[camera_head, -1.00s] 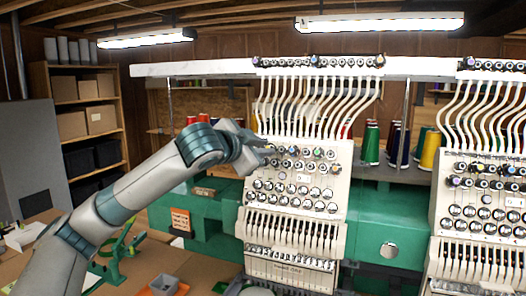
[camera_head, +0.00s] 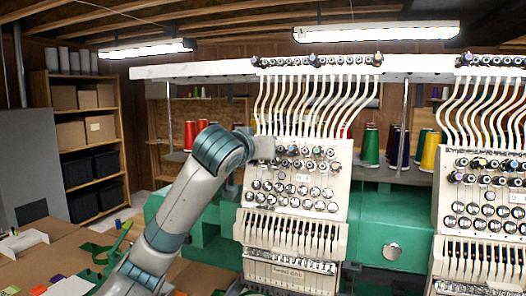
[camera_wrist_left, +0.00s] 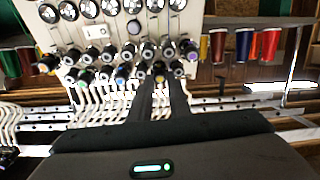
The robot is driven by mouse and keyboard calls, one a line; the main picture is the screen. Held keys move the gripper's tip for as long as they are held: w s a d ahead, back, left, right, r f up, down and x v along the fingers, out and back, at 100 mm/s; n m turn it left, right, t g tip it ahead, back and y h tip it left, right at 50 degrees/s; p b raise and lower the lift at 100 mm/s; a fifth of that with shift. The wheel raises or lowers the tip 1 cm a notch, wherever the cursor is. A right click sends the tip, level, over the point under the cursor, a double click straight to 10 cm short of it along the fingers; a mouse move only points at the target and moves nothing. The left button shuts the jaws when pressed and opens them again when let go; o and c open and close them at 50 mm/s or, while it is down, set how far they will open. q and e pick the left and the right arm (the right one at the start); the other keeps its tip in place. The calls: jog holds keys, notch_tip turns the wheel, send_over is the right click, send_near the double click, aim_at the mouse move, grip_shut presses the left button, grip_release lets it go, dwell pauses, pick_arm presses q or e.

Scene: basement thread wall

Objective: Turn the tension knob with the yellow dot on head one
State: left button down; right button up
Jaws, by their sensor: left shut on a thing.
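Head one (camera_head: 290,226) is the cream embroidery head in the middle of the head view, with rows of dark tension knobs on its upper panel. My left gripper (camera_head: 272,150) is at the left end of the upper knob rows. In the left wrist view, which shows the head upside down, my left gripper (camera_wrist_left: 159,82) has its two dark fingers shut around a knob with a yellowish face (camera_wrist_left: 158,67), the yellow-dot tension knob. Other knobs with purple (camera_wrist_left: 168,51) and blue (camera_wrist_left: 121,72) tops sit close by. In the head view my gripper hides the held knob. My right gripper is not in view.
White thread tubes (camera_head: 318,108) rise above the knobs. A second head (camera_head: 480,225) stands at the right. Thread cones (camera_head: 371,146) stand behind the green machine body (camera_head: 385,215). Neighbouring knobs leave little room around my fingers.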

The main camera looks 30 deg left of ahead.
pick_arm(q)
jog(key=n+g+y, duration=0.1)
jog(key=n, duration=0.5)
jog(key=n+g+y, duration=0.1)
jog(key=n, duration=0.6)
jog(key=shift+w+d+r+b, duration=0.1)
jog(key=shift+d+r+b, duration=0.05)
jog(key=shift+b, duration=0.25)
jog(key=c, duration=1.6)
grip_release()
jog(key=shift+c, duration=0.2)
